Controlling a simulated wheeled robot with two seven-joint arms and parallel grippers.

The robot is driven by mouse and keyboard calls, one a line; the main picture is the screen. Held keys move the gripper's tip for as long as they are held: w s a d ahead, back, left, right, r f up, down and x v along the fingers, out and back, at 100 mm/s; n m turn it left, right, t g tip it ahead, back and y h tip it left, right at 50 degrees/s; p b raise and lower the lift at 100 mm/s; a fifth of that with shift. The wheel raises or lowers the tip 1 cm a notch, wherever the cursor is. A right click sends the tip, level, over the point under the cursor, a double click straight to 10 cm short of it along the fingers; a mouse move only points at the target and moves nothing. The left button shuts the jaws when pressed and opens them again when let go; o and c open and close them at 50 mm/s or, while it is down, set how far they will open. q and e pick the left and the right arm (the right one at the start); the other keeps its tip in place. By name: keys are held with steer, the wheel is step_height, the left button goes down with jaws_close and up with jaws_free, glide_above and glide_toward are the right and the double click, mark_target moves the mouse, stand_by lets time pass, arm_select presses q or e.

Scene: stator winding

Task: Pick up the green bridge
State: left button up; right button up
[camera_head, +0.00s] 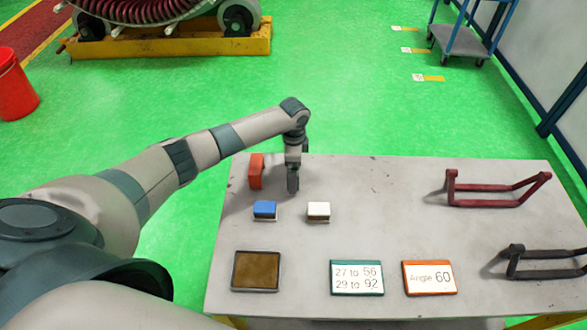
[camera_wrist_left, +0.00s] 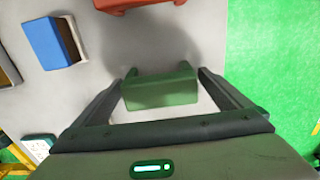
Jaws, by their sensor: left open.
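The green bridge (camera_wrist_left: 160,90) lies on the table in the left wrist view, its long side running across the picture. My left gripper (camera_wrist_left: 161,76) is open, with one finger on each side of the bridge and a gap showing on both sides. I cannot tell from this view how far the fingertips are above the table. In the head view my left gripper (camera_head: 293,186) points down over the back left of the table, and the bridge is hidden there. My right gripper is not in view.
An orange-red bridge (camera_head: 256,171) stands close left of the gripper. A blue block (camera_head: 265,209) and a white block (camera_head: 318,210) sit nearer the front. The table's centre right is clear.

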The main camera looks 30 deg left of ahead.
arm_select(q)
steer(key=shift+c, duration=0.6)
steer(key=c, duration=1.2)
steer(key=shift+o, duration=0.2)
steer(key=shift+r, duration=0.2)
steer(key=shift+w+r+b, duration=0.1)
steer(key=shift+r+b, duration=0.35)
steer(key=shift+r, duration=0.15)
step_height(320, 180, up, 2)
steer(key=shift+r+b, duration=0.15)
steer(key=shift+b, duration=0.55)
steer(key=w+d+r+b, duration=0.4)
steer(key=w+d+r, duration=0.2)
steer(key=d, duration=0.3)
steer(key=shift+w+d+r+b, duration=0.3)
steer(key=shift+r+b, duration=0.1)
steer(key=shift+r, duration=0.25)
steer(key=shift+s+d+f, duration=0.1)
steer(key=shift+s, duration=0.05)
